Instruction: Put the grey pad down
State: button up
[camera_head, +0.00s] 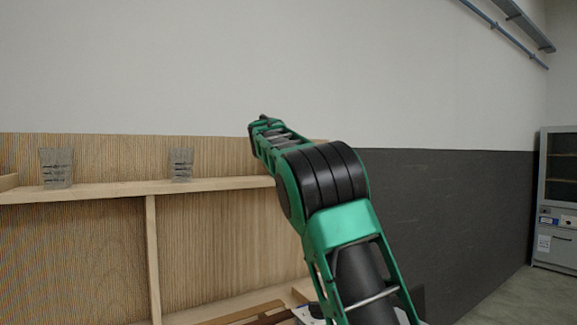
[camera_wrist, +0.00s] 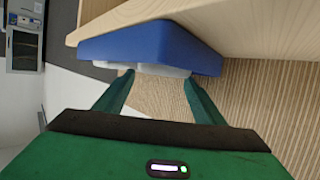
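In the wrist view, which is upside down, a blue block (camera_wrist: 150,42) rests on a pale wooden shelf board (camera_wrist: 250,25). A light grey piece (camera_wrist: 162,71), likely the grey pad, lies against the block's upper face. My gripper (camera_wrist: 158,78) has its two green fingers apart, with the tips at the grey piece's near side. The grey piece spans the gap between the tips; whether they press on it cannot be told. In the head view my green and black arm reaches to the shelf and hides the gripper, block and grey piece.
The shelf top between the cups is clear. A grey cabinet (camera_head: 556,200) stands far right.

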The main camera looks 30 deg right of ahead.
jog(key=shift+r, duration=0.5)
jog(key=v, duration=1.2)
jog(key=shift+s, duration=0.15)
